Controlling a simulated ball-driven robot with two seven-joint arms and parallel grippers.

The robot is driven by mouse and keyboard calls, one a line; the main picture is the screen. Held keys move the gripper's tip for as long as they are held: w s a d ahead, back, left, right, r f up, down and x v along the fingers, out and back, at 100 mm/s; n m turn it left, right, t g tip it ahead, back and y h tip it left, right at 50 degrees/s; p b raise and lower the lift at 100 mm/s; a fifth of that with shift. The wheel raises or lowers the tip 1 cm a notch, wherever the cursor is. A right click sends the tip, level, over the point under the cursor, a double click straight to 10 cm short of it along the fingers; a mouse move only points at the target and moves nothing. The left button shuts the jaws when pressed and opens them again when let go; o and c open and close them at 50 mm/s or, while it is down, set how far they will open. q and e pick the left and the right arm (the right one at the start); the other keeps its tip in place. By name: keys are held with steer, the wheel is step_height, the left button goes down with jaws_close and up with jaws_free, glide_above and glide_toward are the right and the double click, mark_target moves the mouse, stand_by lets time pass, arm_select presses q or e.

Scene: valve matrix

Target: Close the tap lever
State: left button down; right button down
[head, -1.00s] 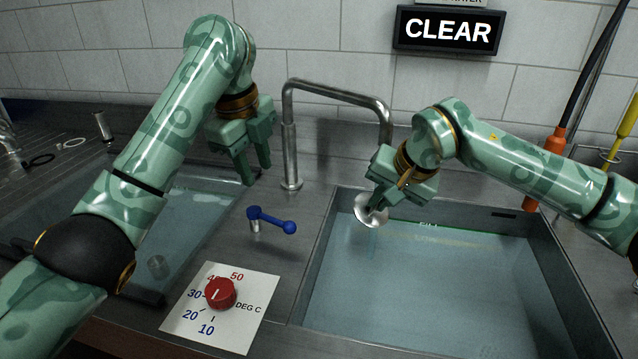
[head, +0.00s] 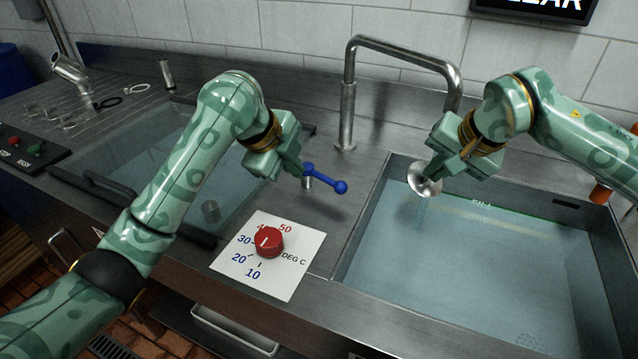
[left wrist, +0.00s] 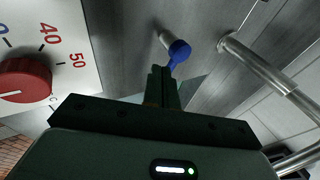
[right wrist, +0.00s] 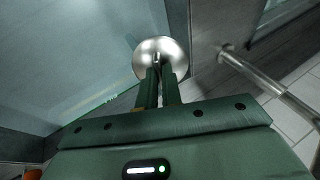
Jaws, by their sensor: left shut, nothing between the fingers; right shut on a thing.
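The blue tap lever (head: 325,178) sits on a short metal post on the deck between the basins, its ball end pointing right and toward the front. My left gripper (head: 298,170) is shut and empty, with its fingertips close beside the lever's post end. In the left wrist view the blue lever (left wrist: 179,51) is just beyond the shut fingertips (left wrist: 161,72); I cannot tell whether they touch. My right gripper (head: 434,171) is shut on a round metal disc (head: 425,185), held over the right basin's near-left back corner. The disc also shows in the right wrist view (right wrist: 160,50).
The metal spout (head: 347,115) rises behind the lever and arches right. The red temperature knob (head: 269,242) on its white plate (head: 290,280) is in front. The right basin (head: 350,235) holds water. A left basin (head: 75,180) lies behind my left arm.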

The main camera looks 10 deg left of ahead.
mark_target(331, 180)
arm_select(q)
steer(key=s+t, duration=0.1)
steer(key=s+a+f+t, duration=0.1)
steer(key=s+f+t+h, duration=0.1)
steer(key=shift+a, duration=0.3)
steer(key=s+t, duration=0.1)
steer(key=s+r+m+t+h, duration=0.1)
steer(key=s, duration=0.1)
steer(key=s+r+m+t+h, duration=0.1)
steer(key=s, duration=0.1)
steer(key=shift+s+d, duration=0.25)
steer(key=shift+d, duration=0.1)
arm_select(e)
steer(key=shift+s+r, duration=0.1)
arm_select(q)
steer(key=shift+d+t+h, duration=0.15)
steer(key=shift+t+h, duration=0.15)
steer(key=x, duration=0.9)
steer(key=shift+w+d, duration=0.1)
steer(key=shift+w, duration=0.15)
steer(key=shift+f, duration=0.1)
steer(key=shift+w+d+n+t+y, duration=0.3)
steer(key=shift+d+n+t+y, duration=0.45)
steer(key=shift+y, duration=0.35)
steer(key=shift+w+d+n+y, duration=0.25)
steer(key=shift+w+n+y, duration=0.05)
steer(key=shift+w+n, duration=0.05)
